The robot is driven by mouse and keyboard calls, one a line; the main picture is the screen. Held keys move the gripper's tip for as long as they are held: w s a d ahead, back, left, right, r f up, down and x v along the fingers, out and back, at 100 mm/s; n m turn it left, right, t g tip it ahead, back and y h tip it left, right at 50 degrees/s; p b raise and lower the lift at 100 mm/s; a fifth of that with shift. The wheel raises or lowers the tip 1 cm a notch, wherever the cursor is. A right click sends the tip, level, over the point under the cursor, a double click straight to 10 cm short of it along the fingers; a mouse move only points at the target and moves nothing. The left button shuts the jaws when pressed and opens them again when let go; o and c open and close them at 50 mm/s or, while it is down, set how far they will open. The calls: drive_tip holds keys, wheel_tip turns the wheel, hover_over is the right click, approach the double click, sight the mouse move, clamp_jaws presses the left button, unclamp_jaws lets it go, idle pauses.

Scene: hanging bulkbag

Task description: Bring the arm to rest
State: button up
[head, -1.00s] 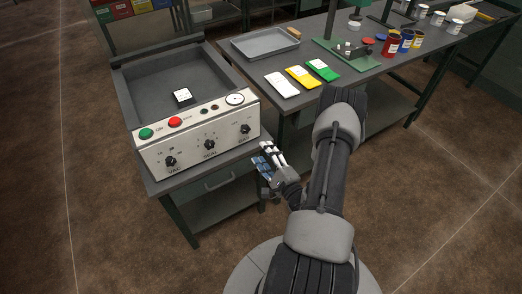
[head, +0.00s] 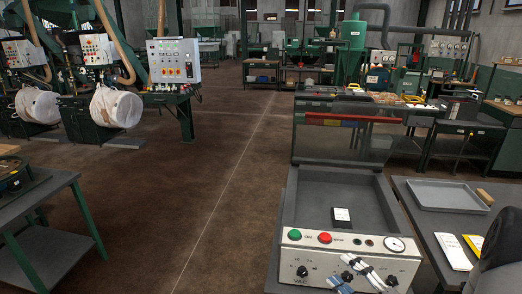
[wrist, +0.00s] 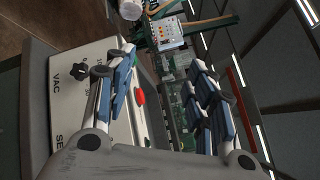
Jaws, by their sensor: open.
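My gripper (head: 362,270) shows at the bottom of the head view, in front of the lower right part of a machine's white control panel. In the wrist view my gripper (wrist: 168,90) has its two blue-and-white padded fingers spread wide, with nothing between them. Most of my arm is out of the head view; a dark part of it shows at the lower right edge.
The vacuum sealing machine (head: 340,192) stands close in front, its panel (wrist: 80,100) at the left in the wrist view. A bench with a grey tray (head: 447,195) is to the right. Another table (head: 40,215) stands left. Open floor (head: 215,190) lies between.

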drive_tip(key=s+a+r+n+g+y, duration=0.1)
drive_tip(key=s+a+r+n+g, duration=0.3)
drive_tip(key=s+a+n+g, duration=0.4)
drive_tip(key=s+a+r+n+g+y, duration=0.1)
drive_tip(key=s+a+r+n+g, duration=0.35)
drive_tip(key=a, duration=0.65)
drive_tip(key=s+d+n+g+h, duration=0.2)
drive_tip(key=s+n+g+h, duration=0.1)
drive_tip(key=s+h, duration=0.5)
drive_tip(key=s+d+r+n+t+h, duration=0.1)
drive_tip(key=d+r+t+h, duration=0.3)
drive_tip(key=d, duration=0.2)
drive_tip(key=shift+s+d+r, duration=0.15)
drive_tip(key=shift+s+r, duration=0.1)
drive_tip(key=shift+r, duration=0.1)
drive_tip(key=shift+n, duration=0.25)
drive_tip(key=shift+c, duration=0.5)
